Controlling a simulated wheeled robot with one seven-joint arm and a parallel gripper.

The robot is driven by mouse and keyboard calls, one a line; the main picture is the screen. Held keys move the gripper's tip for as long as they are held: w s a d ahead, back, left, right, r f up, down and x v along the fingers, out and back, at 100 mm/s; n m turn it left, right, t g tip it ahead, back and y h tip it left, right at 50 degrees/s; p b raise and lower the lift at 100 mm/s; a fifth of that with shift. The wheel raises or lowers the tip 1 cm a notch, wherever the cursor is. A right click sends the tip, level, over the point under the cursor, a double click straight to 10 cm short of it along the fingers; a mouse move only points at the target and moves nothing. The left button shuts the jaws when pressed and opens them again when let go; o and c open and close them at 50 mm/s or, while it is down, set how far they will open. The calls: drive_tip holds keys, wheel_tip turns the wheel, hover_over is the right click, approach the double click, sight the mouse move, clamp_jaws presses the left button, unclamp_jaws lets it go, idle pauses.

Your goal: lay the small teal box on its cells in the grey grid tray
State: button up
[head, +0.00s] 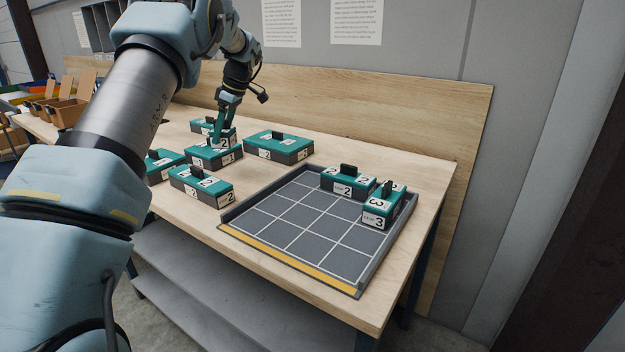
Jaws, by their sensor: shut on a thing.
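My gripper (224,131) is among the teal boxes at the back left of the table, pointing down. It is shut on a small teal box (228,138) with a "2" label. I cannot tell whether this box is clear of the table; it partly overlaps the box labelled "3" (228,158) in front of it. The grey grid tray (297,216) lies to the right and nearer. Two teal boxes sit in its far right part: one labelled "2" (343,189) along the back wall and one labelled "3" (376,219) by the right wall. The tray's front and left cells are bare.
More teal boxes stand loose left of the tray: one at the back (292,153), one in front (211,197), one at far left (155,170) partly behind my arm, and one behind the gripper (199,128). A wooden backboard (400,132) rises behind the table.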

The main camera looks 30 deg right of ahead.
drive_tip(key=s+d+m+t+h, duration=0.1)
drive_tip(key=s+d+m, duration=0.2)
drive_tip(key=s+d, duration=0.55)
drive_tip(key=s+d+m+t, duration=0.15)
drive_tip(key=s+d, duration=0.35)
drive_tip(key=d, duration=0.6)
drive_tip(key=shift+m+g, duration=0.35)
drive_tip(key=shift+g, duration=0.1)
drive_tip(key=f+p, duration=0.1)
drive_tip(key=f, duration=0.2)
drive_tip(key=s+d+f+p, duration=0.1)
drive_tip(key=shift+f+p, duration=0.25)
drive_tip(key=shift+p, duration=0.1)
drive_tip(key=shift+f+p, duration=0.55)
drive_tip(key=shift+f, duration=1.95)
drive_tip(key=o, duration=1.3)
